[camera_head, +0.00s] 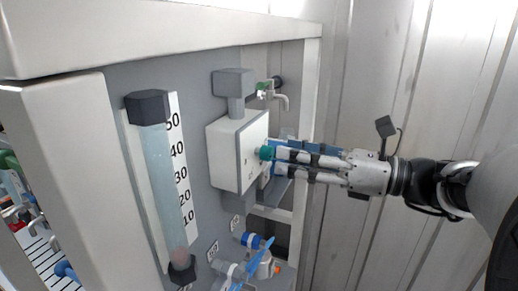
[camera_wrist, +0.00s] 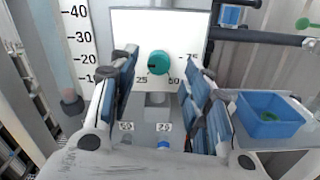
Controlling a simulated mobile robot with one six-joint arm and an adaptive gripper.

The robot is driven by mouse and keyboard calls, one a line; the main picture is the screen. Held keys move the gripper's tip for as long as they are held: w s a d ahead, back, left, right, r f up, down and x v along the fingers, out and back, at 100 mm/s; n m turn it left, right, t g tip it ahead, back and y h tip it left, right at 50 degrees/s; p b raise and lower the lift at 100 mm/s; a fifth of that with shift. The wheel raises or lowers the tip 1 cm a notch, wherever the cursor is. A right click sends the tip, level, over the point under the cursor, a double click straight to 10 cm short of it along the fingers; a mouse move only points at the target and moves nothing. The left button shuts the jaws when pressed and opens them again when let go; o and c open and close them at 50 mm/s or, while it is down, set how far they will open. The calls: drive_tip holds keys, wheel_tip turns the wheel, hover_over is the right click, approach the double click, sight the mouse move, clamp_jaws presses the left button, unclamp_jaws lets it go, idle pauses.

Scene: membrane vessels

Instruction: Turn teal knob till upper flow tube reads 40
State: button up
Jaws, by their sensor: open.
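The teal knob (camera_head: 266,153) sits on the front of a white box (camera_head: 228,150). In the wrist view the knob (camera_wrist: 159,63) has a dial marked 25, 50 and 75 around it; its exact setting is hard to read. My gripper (camera_head: 278,158) is open in front of the box. In the wrist view its fingers stand apart on either side of the knob; contact is not visible. The upper flow tube (camera_head: 161,175) stands left of the box with a scale from 10 to 50. Its reddish float (camera_wrist: 70,97) is low, near or below the 10 mark.
Blue-handled valves (camera_head: 258,262) stick out below the box. A small tap with a green handle (camera_head: 262,86) is above right. A blue bin (camera_wrist: 268,115) shows at right in the wrist view. A frame post (camera_head: 305,120) stands behind my gripper.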

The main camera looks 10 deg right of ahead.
sight(272, 153)
drive_tip(key=x, duration=0.4)
drive_tip(key=shift+a, duration=0.15)
drive_tip(key=shift+c, duration=0.2)
clamp_jaws()
